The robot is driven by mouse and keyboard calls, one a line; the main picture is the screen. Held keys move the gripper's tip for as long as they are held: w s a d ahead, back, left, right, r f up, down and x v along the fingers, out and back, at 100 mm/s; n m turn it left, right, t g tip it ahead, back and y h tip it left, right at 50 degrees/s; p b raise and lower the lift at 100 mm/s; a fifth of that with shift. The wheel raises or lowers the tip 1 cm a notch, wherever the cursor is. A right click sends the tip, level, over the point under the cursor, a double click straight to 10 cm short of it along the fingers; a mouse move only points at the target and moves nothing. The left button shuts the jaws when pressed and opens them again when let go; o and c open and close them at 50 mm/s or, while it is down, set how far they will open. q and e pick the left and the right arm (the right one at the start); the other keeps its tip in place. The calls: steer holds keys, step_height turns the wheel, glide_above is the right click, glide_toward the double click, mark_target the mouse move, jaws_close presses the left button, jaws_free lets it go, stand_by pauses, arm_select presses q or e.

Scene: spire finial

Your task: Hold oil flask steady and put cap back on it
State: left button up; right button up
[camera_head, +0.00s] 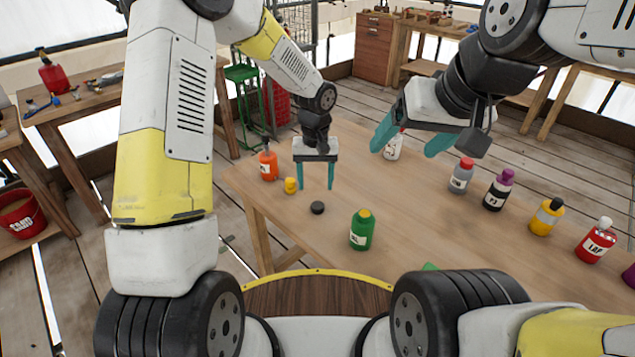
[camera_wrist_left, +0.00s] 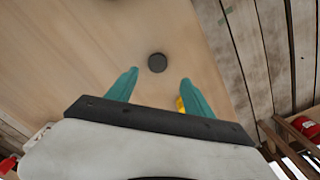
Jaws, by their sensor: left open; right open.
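A green bottle (camera_head: 361,232) with a yellow top stands upright near the table's front edge; its label is too small to read surely, so I cannot tell if it is the oil flask. A round black cap (camera_head: 317,207) lies on the table to its left; it also shows in the left wrist view (camera_wrist_left: 157,63). A small yellow piece (camera_head: 290,186) sits further left, partly hidden by a finger in the wrist view (camera_wrist_left: 181,104). My left gripper (camera_head: 315,188) is open and empty above the table, just behind the black cap. My right gripper (camera_head: 405,153) is open, near a white bottle (camera_head: 393,147).
An orange bottle (camera_head: 268,165) stands at the table's left. To the right stand a grey bottle (camera_head: 460,180), a black bottle (camera_head: 495,194), a yellow bottle (camera_head: 543,222) and a red bottle (camera_head: 594,246). The middle of the wooden table (camera_head: 440,222) is clear.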

mark_target(318, 205)
stand_by(0.3)
arm_select(q)
steer(key=shift+f, duration=1.35)
steer(key=f, duration=0.5)
steer(key=shift+d+f, duration=0.1)
steer(key=shift+d, duration=0.2)
jaws_close()
